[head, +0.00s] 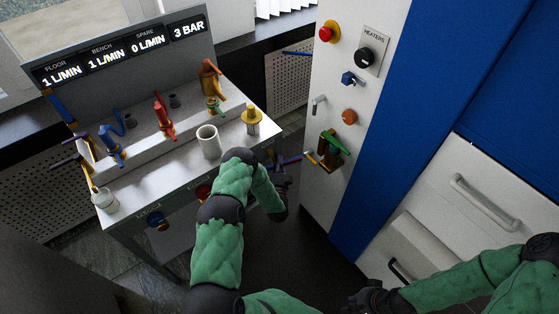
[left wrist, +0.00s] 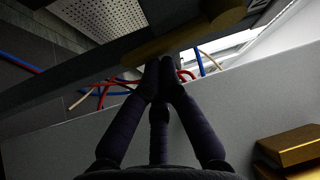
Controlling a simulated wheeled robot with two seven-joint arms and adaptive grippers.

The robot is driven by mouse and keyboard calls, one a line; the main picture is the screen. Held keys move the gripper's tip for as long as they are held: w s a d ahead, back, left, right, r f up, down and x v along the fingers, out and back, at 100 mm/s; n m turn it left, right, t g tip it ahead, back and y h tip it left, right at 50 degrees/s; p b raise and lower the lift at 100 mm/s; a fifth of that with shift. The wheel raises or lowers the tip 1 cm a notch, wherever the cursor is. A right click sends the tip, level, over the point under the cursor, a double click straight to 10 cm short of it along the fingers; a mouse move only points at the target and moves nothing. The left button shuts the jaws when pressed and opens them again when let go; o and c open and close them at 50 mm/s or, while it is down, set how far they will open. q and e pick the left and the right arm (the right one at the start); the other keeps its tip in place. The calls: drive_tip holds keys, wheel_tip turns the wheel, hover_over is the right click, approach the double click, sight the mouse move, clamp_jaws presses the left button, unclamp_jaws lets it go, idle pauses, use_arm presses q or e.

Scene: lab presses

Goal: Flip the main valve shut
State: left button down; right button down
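No label in view names the main valve. A brass valve with a green handle (head: 331,150) is on the white side panel, and a yellow-tipped lever (head: 311,158) sticks out at its left. My left gripper (head: 284,178) is between the bench and this panel, just below and left of that valve. In the left wrist view the dark fingers (left wrist: 165,66) come together at their tips, close under a brass-coloured bar (left wrist: 185,40); contact is unclear. A brass block (left wrist: 290,150) is at lower right. My right gripper (head: 372,299) is low in the head view, its fingers unclear.
The metal bench (head: 150,185) holds red and blue taps, a white mug (head: 208,141) and a brass fitting (head: 251,121). Displays (head: 125,47) read 1, 1 and 0 L/MIN and 3 BAR. Heater controls (head: 365,56) are above on the panel. Coloured hoses (left wrist: 110,88) lie beyond my fingers.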

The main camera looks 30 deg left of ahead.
use_arm(q)
drive_tip(key=shift+s+a+r+m+g+h+p, duration=0.25)
drive_tip(key=shift+m+g+p, duration=0.25)
drive_tip(key=shift+m+p, duration=0.4)
drive_tip(key=shift+s+a+f+m+g+h+p, duration=0.1)
drive_tip(key=shift+s+f+m+g+h+p, duration=0.35)
drive_tip(key=shift+m+g, duration=0.2)
use_arm(e)
wheel_tip(320, 180, up, 3)
drive_tip(key=shift+r, duration=0.1)
